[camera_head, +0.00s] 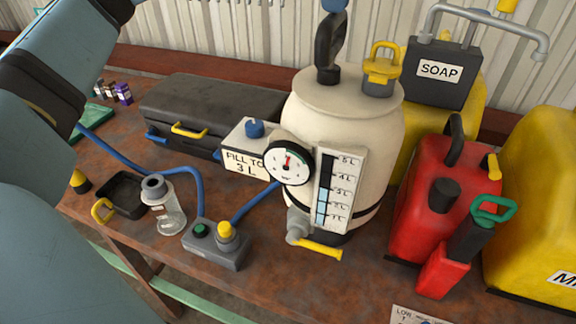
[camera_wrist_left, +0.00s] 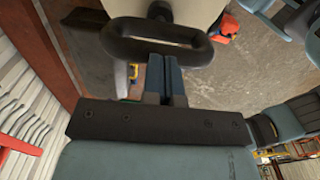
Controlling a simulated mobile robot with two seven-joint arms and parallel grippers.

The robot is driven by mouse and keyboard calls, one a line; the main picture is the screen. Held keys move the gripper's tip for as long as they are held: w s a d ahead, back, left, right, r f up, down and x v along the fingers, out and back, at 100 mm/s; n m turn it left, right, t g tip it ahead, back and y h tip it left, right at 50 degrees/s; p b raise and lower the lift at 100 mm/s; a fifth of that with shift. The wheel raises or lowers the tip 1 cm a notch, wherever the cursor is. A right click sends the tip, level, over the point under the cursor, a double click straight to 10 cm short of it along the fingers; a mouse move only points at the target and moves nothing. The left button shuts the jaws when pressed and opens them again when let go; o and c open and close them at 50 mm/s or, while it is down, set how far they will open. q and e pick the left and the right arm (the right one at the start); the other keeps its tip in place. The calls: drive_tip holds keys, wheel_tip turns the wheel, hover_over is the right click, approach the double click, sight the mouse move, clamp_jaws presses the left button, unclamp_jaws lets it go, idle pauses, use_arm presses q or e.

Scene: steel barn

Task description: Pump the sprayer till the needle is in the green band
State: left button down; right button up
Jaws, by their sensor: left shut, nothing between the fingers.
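The sprayer is a cream tank (camera_head: 335,120) standing on the bench. Its black loop pump handle (camera_head: 329,48) stands upright above the lid. The round gauge (camera_head: 289,162) on its front has a red needle pointing roughly straight up. A green band shows at the dial's upper right; the needle looks left of it, though small. My left gripper (camera_head: 334,4) is at the top of the handle, mostly cut off by the frame edge. In the left wrist view its blue fingers (camera_wrist_left: 166,78) are shut, empty, against or just over the handle loop (camera_wrist_left: 157,42). My right gripper is not in view.
A yellow filler cap (camera_head: 381,72) sits beside the handle. A SOAP container (camera_head: 440,74) and red can (camera_head: 438,190) stand right of the tank. A black case (camera_head: 205,108), glass jar (camera_head: 166,210) and grey switch box (camera_head: 217,250) are to the left.

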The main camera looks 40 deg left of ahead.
use_arm(q)
drive_tip(key=shift+f+b, duration=0.3)
drive_tip(key=shift+f, duration=0.3)
drive_tip(key=shift+r+p, duration=0.65)
drive_tip(key=shift+r, duration=0.2)
wheel_tip(320, 180, up, 4)
drive_tip(key=p, duration=0.2)
drive_tip(key=shift+p, duration=0.35)
drive_tip(key=shift+r+p, duration=1.35)
drive_tip(key=shift+r, duration=0.1)
drive_tip(key=shift+f, duration=0.1)
